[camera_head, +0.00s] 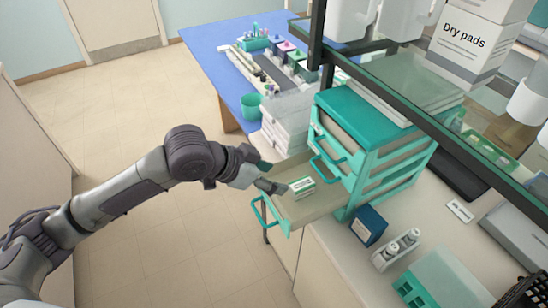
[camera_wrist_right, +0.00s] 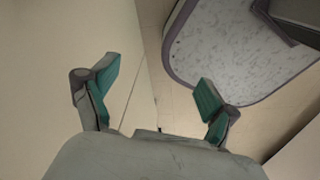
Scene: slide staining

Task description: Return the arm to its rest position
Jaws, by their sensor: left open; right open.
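My left arm comes in from the left in the head view. Its gripper (camera_head: 269,177) is open and empty over the pulled-out drawer (camera_head: 312,209) of the teal drawer unit (camera_head: 355,130). A small white and green box (camera_head: 302,187) lies in the drawer, just right of the fingers and apart from them as far as I can tell. My right gripper (camera_wrist_right: 153,92) shows only in the right wrist view. It is open, with nothing between its green pads.
A blue table (camera_head: 215,58) with a green cup (camera_head: 251,106) and staining jars stands behind. A dark blue box (camera_head: 369,225) and white bottles (camera_head: 397,249) stand on the counter at right. A shelf with a dark frame (camera_head: 440,135) overhangs the counter. The floor (camera_head: 130,120) at left is clear.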

